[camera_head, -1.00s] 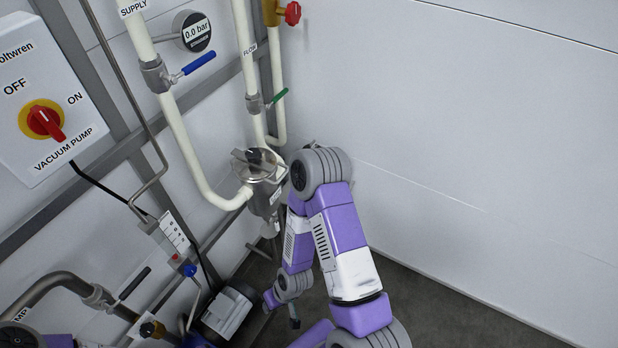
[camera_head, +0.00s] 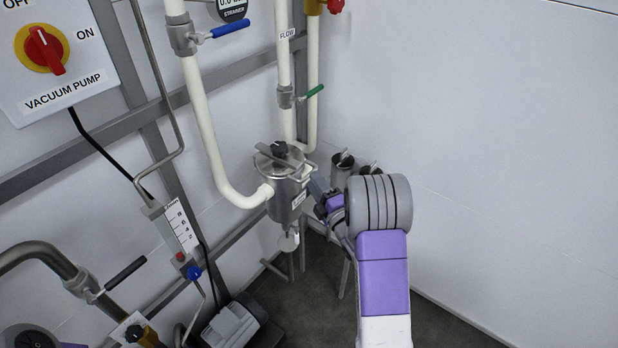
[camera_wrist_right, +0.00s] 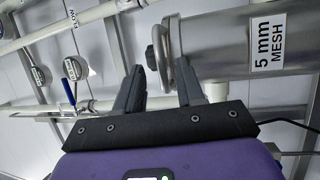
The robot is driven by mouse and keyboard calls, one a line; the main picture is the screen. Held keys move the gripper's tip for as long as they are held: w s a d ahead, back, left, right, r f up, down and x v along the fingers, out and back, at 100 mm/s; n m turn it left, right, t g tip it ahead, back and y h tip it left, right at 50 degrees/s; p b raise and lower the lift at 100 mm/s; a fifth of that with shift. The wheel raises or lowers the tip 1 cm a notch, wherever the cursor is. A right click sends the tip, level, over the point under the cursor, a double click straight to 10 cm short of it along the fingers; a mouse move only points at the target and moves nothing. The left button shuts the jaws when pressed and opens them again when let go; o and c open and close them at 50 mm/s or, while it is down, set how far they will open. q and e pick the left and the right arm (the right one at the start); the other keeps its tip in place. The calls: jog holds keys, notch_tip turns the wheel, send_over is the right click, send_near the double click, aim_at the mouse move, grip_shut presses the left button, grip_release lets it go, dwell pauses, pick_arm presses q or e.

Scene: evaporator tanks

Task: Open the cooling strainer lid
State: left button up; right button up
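The cooling strainer (camera_head: 286,197) is a steel canister below the white pipes in the head view. Its lid (camera_head: 274,168) sits on top with a dark knob (camera_head: 279,149) and a flat bar across it. My right gripper (camera_head: 318,188) is close to the strainer's right side, partly hidden by my wrist. In the right wrist view, the gripper (camera_wrist_right: 157,72) is open, its fingertips beside the lid's rim and handle (camera_wrist_right: 166,50). The strainer body (camera_wrist_right: 222,45) bears a "5 mm MESH" label. I cannot tell whether the fingers touch the handle.
A blue-handled valve (camera_head: 228,29) and a green-handled valve (camera_head: 312,92) are on the pipes above. Two small metal canisters (camera_head: 343,167) stand behind my right wrist. The vacuum pump switch (camera_head: 44,50) is at upper left. The right wall is bare.

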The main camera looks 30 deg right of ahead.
jog(key=shift+w+r, duration=0.15)
jog(key=shift+w, duration=0.9)
jog(key=shift+w+r, duration=0.15)
jog(key=shift+w, duration=0.9)
grip_shut()
